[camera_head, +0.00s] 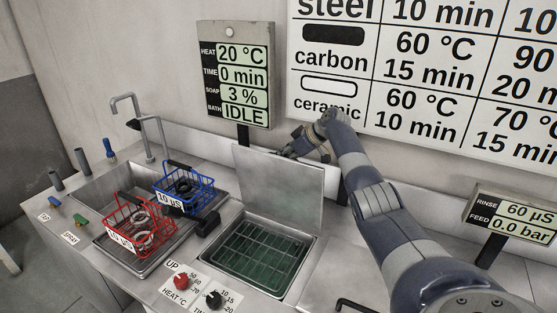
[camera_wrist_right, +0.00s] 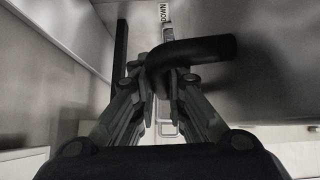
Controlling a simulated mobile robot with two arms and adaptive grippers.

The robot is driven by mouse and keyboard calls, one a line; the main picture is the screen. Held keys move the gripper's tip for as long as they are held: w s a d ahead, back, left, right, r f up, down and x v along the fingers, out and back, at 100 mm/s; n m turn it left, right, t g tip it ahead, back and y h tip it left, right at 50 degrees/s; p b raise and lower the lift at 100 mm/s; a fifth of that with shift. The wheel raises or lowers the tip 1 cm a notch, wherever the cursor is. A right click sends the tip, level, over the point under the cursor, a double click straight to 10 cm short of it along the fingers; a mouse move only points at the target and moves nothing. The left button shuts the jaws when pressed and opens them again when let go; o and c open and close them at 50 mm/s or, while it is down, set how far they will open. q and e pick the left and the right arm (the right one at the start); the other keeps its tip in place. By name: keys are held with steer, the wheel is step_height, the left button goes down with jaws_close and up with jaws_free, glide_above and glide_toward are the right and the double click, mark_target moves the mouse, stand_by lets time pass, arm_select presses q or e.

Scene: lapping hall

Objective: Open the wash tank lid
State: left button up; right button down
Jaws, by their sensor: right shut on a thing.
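The wash tank lid (camera_head: 276,190) is a flat grey metal plate standing raised, nearly upright, at the back of the wash tank (camera_head: 268,250). The tank opening is uncovered and shows a wire rack over a green bottom. My right gripper (camera_head: 290,149) is behind the lid's upper edge, partly hidden by it. In the right wrist view my right gripper (camera_wrist_right: 164,85) is shut on the black bent lid handle (camera_wrist_right: 200,50), at its curved end. My left gripper is not in view.
A red knob (camera_head: 181,282) and a black knob (camera_head: 214,300) sit in front. A display (camera_head: 236,75) reading IDLE stands behind the counter.

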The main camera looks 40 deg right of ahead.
steer(key=shift+w+d+r, duration=0.15)
steer(key=shift+d+r, duration=0.05)
steer(key=shift+d, duration=0.15)
steer(key=c, duration=1.6)
jaws_free()
steer(key=shift+f, duration=0.15)
steer(key=v, duration=1.2)
